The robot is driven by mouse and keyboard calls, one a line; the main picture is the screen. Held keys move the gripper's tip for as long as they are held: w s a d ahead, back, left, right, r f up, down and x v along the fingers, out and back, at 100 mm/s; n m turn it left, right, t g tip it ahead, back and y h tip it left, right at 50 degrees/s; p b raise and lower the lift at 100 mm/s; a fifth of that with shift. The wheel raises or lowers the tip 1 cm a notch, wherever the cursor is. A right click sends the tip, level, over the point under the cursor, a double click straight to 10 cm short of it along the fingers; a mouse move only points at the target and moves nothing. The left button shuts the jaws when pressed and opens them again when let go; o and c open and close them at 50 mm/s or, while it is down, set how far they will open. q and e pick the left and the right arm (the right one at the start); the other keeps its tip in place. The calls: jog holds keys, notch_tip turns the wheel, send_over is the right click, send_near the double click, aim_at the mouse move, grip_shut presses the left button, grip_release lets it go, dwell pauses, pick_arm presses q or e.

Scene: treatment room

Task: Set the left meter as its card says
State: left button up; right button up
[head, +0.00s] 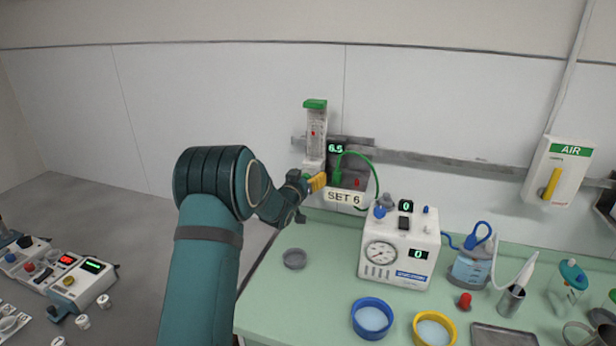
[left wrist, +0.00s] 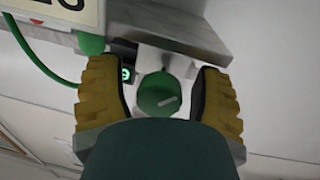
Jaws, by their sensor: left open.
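The left meter (head: 316,125) is a clear upright tube with a green cap, mounted on the wall rail. A small display (head: 336,148) beside it reads 6.5 in green. Its white card (head: 345,197) reads SET 6. My left gripper (head: 318,182) is at the foot of the meter. In the left wrist view its yellow-padded fingers (left wrist: 158,100) are open, one on either side of the round green knob (left wrist: 158,94) with a pale pointer line. Gaps show between the knob and both pads. The card shows only in part at the top left of that view.
A green hose (head: 375,175) curves right of the meter. On the green counter (head: 310,312) stand a white pump unit (head: 399,247), a blue bowl (head: 372,318) and a yellow bowl (head: 434,328). A white AIR box (head: 558,174) hangs at right.

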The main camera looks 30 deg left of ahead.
pick_arm(q)
grip_shut()
jog(key=shift+w, duration=0.15)
jog(key=shift+f, duration=0.1)
jog(key=m+b, duration=0.2)
jog(key=b, duration=0.2)
dwell(0.4)
jog(key=shift+a, duration=0.1)
